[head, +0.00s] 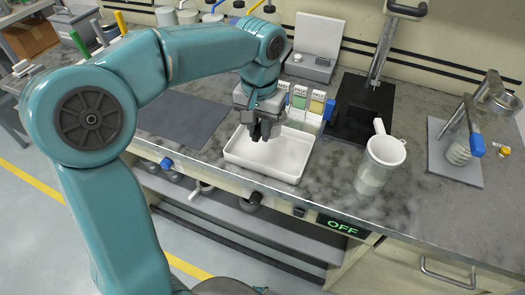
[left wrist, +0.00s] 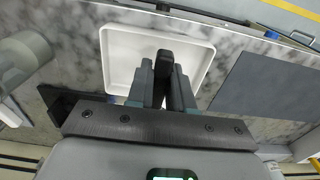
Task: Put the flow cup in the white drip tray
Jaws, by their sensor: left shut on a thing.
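The white drip tray (head: 240,158) lies on the marble-patterned bench, and it also fills the middle of the left wrist view (left wrist: 120,45). My left gripper (head: 262,134) is over the tray, pointing down. In the left wrist view its two fingers (left wrist: 164,72) are shut on a small dark piece (left wrist: 166,57), which I take to be part of the flow cup. The rest of the held thing is hidden by the fingers, and I cannot tell whether it touches the tray floor. My right gripper is in neither view.
A white jug (head: 372,172) stands right of the tray, with a metal stand on a grey plate (head: 455,168) beyond it. Colour cards (head: 308,100) stand behind the tray. A dark mat (head: 180,120) lies left. The bench's front edge is close to the tray.

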